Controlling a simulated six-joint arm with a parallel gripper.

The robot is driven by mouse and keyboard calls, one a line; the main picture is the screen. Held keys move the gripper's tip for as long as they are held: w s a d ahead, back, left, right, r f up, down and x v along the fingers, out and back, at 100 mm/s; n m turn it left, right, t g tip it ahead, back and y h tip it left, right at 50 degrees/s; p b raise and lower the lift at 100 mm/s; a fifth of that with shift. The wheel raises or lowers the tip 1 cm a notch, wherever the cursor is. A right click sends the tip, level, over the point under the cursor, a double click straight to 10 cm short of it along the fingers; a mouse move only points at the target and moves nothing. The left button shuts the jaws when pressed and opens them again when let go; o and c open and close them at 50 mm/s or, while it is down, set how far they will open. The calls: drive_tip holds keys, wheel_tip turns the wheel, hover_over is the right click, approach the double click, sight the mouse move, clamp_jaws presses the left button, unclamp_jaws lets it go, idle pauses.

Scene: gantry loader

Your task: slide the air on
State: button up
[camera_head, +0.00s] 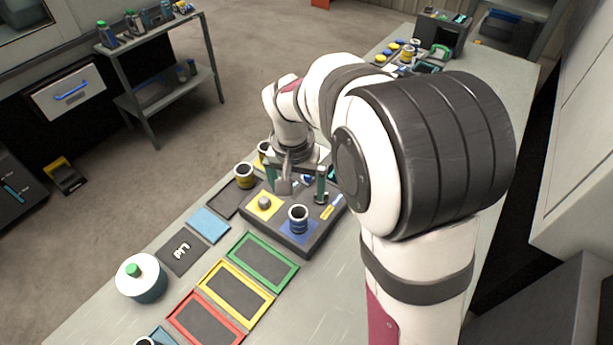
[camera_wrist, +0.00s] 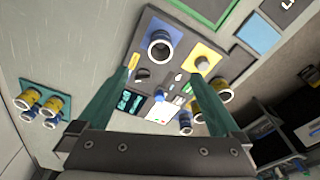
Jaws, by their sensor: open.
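The dark control panel (camera_head: 283,236) sits on the bench below my gripper. It carries a blue patch with a ring-topped cylinder (camera_head: 298,217) and a yellow patch with a round knob (camera_head: 264,203). Small controls sit between my fingers in the wrist view, among them a dark one (camera_wrist: 143,75); which is the air slide I cannot tell. My gripper (camera_head: 296,182) is open and empty above the panel, its green fingers (camera_wrist: 162,80) pointing at it. Contact with the panel cannot be made out. My arm hides the panel's far part in the head view.
Green, yellow and red framed trays (camera_head: 262,261) lie nearer on the bench. A white-topped pot (camera_head: 141,277) stands at the left. Yellow and blue cylinders (camera_wrist: 28,99) stand on a green plate beside the panel. A shelf rack (camera_head: 160,70) stands across the floor.

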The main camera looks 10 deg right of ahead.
drive_tip(key=shift+w+d+m, duration=0.1)
drive_tip(key=shift+m, duration=0.2)
drive_tip(key=shift+c, duration=0.9)
drive_tip(key=w+d+m, duration=0.1)
drive_tip(key=m, duration=0.2)
drive_tip(key=w+d+r+m+y, duration=0.1)
drive_tip(key=w+d+m, duration=0.1)
drive_tip(key=m, duration=0.1)
drive_tip(key=w+d+m+y, duration=0.1)
drive_tip(key=m, duration=0.3)
drive_tip(key=shift+w+d+r, duration=0.35)
drive_tip(key=shift+w+d, duration=0.05)
drive_tip(key=c, duration=0.4)
drive_tip(key=m+t+y, duration=0.1)
drive_tip(key=m+y, duration=0.1)
drive_tip(key=m, duration=0.8)
approach(308, 177)
drive_tip(key=x, duration=0.3)
drive_tip(key=w+x, duration=0.1)
drive_tip(key=x, duration=0.3)
drive_tip(key=shift+w+d, duration=0.1)
drive_tip(key=shift+w, duration=0.05)
drive_tip(key=shift+w+f, duration=0.1)
drive_tip(key=shift+f, duration=0.45)
drive_tip(key=shift+c, duration=0.5)
clamp_jaws()
